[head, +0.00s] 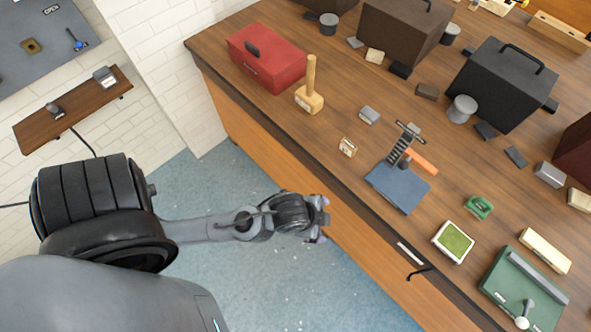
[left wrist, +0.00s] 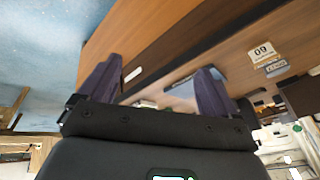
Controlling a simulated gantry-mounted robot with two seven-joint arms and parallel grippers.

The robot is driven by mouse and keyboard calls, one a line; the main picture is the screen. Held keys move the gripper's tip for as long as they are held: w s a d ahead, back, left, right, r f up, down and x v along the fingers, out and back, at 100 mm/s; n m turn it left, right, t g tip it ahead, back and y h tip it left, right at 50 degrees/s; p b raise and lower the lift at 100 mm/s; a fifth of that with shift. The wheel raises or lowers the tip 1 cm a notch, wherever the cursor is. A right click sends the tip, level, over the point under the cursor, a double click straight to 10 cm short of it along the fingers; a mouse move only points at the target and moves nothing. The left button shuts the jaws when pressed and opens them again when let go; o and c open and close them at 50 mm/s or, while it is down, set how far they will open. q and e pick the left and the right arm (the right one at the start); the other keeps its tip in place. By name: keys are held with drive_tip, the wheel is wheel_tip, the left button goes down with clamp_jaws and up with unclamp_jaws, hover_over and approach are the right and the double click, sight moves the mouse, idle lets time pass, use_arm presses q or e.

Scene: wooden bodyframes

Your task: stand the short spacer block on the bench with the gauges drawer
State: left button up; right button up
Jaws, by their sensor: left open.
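The bench (head: 330,100) is a long brown wooden workbench. On its front are a drawer label strip (head: 410,252) and a dark handle (head: 418,273); the label text is too small to read. A small pale block with a printed face (head: 347,147) stands near the bench's front edge. In the left wrist view a pale block marked 60 (left wrist: 262,50) shows beyond the right finger. I cannot tell which block is the short spacer. My left gripper (head: 322,218) is open and empty in front of the bench; its spread fingers show in the left wrist view (left wrist: 160,88). My right gripper is out of view.
A wooden mallet (head: 310,98), red toolbox (head: 266,57), grey block (head: 369,115), blue-based stand (head: 398,188), green-topped tray (head: 453,242) and green case (head: 523,290) occupy the bench. Black boxes (head: 500,85) stand behind.

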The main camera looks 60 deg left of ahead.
use_arm(q)
drive_tip(key=s+a+n+g, duration=0.1)
drive_tip(key=s+a+n, duration=0.3)
drive_tip(key=s+n, duration=0.1)
drive_tip(key=shift+s+n+g+y, duration=0.15)
drive_tip(key=shift+n+g+y, duration=0.2)
drive_tip(key=shift+n, duration=0.25)
